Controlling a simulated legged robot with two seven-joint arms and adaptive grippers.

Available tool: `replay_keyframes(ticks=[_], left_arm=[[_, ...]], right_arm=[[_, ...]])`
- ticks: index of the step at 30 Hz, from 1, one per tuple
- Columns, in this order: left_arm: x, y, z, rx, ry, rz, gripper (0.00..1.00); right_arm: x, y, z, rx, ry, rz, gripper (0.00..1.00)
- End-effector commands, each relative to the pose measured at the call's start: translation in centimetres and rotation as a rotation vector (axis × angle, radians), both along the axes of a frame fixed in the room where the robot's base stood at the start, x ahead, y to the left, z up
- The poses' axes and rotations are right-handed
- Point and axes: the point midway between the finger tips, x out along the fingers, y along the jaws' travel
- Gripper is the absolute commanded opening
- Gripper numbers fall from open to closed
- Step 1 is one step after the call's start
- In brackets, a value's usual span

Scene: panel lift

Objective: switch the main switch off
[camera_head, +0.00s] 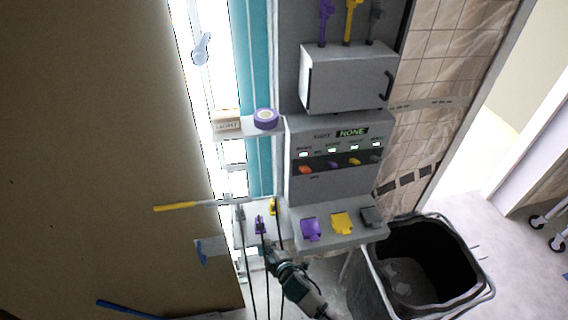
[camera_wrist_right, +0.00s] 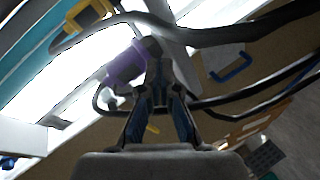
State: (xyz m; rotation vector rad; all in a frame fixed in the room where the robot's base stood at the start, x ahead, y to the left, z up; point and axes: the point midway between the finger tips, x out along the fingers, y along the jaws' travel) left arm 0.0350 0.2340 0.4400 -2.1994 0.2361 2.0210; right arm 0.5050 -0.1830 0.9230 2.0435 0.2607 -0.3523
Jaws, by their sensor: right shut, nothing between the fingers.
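The grey control panel (camera_head: 335,140) stands in the middle of the head view. It has a row of small switches: an orange one (camera_head: 305,170) at the left, then a purple one (camera_head: 333,165), a yellow one (camera_head: 354,161) and a dark one (camera_head: 375,157). Small lit indicators sit above them; their labels are too small to tell which is the main switch. My right gripper (camera_head: 268,247) is below and left of the panel, apart from the switches. In the wrist view its fingers (camera_wrist_right: 158,62) are shut and empty, close to a purple plug (camera_wrist_right: 125,68). My left gripper is not in view.
Purple (camera_head: 311,230), yellow (camera_head: 342,223) and grey (camera_head: 371,216) sockets sit on the ledge under the switches. Dark cables hang beside my right gripper. A grey box (camera_head: 347,77) is above the panel. A black-lined bin (camera_head: 379,291) stands at the lower right.

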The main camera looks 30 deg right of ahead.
Motion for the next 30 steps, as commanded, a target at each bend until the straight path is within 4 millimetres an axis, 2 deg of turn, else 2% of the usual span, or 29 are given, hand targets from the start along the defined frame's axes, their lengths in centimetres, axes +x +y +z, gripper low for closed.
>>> replay_keyframes(ticks=[1, 3, 5, 6, 9, 12, 14, 16, 18, 20, 21, 23, 26, 30], left_arm=[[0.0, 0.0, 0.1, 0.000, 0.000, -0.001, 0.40], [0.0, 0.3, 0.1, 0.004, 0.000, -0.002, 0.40], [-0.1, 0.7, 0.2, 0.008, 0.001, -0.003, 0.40], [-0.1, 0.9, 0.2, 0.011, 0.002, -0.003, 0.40], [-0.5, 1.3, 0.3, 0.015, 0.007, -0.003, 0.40], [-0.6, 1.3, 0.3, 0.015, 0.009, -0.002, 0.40], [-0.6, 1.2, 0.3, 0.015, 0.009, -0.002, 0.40], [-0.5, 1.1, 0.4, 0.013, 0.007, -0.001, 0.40], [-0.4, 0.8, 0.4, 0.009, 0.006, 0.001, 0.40], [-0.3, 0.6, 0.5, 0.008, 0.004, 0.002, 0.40], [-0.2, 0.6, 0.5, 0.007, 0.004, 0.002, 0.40], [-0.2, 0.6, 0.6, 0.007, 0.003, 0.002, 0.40], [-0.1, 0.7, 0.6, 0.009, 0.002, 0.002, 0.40], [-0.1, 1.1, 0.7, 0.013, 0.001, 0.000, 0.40]], right_arm=[[1.9, 0.8, 3.3, -0.086, -0.111, 0.063, 0.00], [4.1, 2.3, 7.9, -0.234, -0.280, 0.158, 0.00], [5.7, 3.9, 12.3, -0.384, -0.445, 0.245, 0.00], [6.5, 5.2, 15.3, -0.505, -0.569, 0.305, 0.00], [7.3, 9.2, 22.3, -0.863, -0.905, 0.459, 0.00], [6.4, 13.1, 26.9, -1.240, -1.230, 0.593, 0.00], [5.6, 15.1, 28.3, -1.475, -1.419, 0.668, 0.00], [4.7, 16.6, 28.9, -1.749, -1.628, 0.756, 0.00], [4.2, 17.0, 28.6, -2.021, -1.823, 0.852, 0.00], [4.2, 16.2, 28.1, -2.247, -1.979, 0.946, 0.00], [4.5, 15.2, 27.6, 2.125, 1.844, -0.907, 0.00], [5.2, 12.9, 27.0, 1.937, 1.647, -0.868, 0.00], [6.7, 6.9, 27.0, 1.623, 1.350, -0.844, 0.00], [8.0, -3.8, 29.3, 1.241, 1.038, -0.900, 0.00]])
